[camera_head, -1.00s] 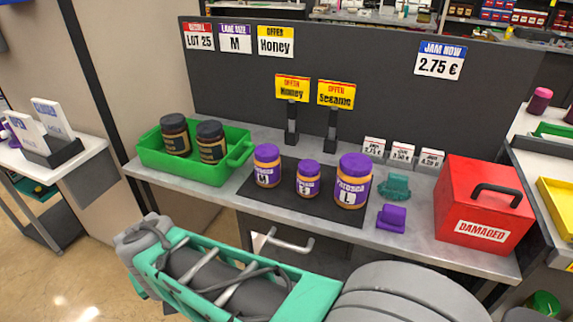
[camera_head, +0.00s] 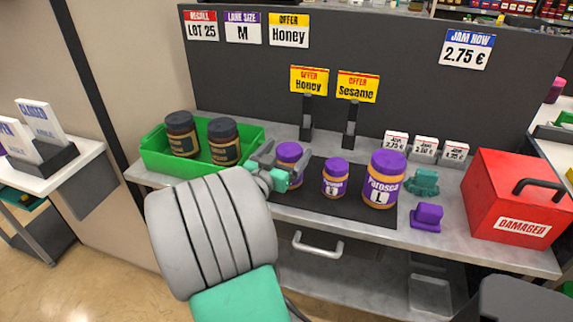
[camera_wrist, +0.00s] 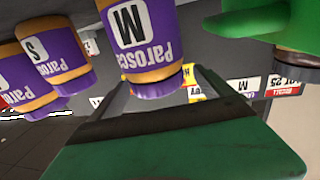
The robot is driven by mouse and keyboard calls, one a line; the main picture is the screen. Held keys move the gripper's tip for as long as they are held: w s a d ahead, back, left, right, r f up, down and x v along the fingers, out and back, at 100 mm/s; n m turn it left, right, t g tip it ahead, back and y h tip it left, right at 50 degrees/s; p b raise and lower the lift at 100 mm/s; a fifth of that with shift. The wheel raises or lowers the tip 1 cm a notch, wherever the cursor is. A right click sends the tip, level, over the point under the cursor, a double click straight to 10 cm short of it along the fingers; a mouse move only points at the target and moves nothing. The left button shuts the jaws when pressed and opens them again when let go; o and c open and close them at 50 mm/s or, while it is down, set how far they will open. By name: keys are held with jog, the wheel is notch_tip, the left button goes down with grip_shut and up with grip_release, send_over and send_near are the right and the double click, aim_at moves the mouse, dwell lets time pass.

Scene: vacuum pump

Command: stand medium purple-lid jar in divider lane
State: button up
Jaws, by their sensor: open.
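The medium purple-lid jar, marked M in the wrist view (camera_wrist: 135,35), stands at the left of a dark mat (camera_head: 262,191); its purple lid (camera_head: 289,150) shows in the head view. My gripper (camera_head: 280,168) is open at this jar, which appears between or just beyond the fingers; contact cannot be told. The wrist view shows the fingers (camera_wrist: 162,80) from behind, with the scene upside down. A small S jar (camera_head: 335,181) and a large L jar (camera_head: 383,182) stand to the right. Two dark uprights (camera_head: 306,120) (camera_head: 351,122) stand behind the mat; a lane is not clearly visible.
A green crate (camera_head: 160,163) with two dark jars is left of my gripper. A teal object (camera_head: 424,182) and a purple one (camera_head: 427,216) lie right of the L jar, before a red box (camera_head: 512,200). A sign reading lane size M (camera_head: 243,29) hangs behind.

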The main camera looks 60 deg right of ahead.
aim_at(295, 144)
jog(key=d, duration=0.4)
jog(key=shift+s+d+f+p, duration=0.15)
jog(key=shift+s+p, duration=0.05)
jog(key=shift+p, duration=0.2)
jog(key=shift+c, duration=0.3)
grip_shut()
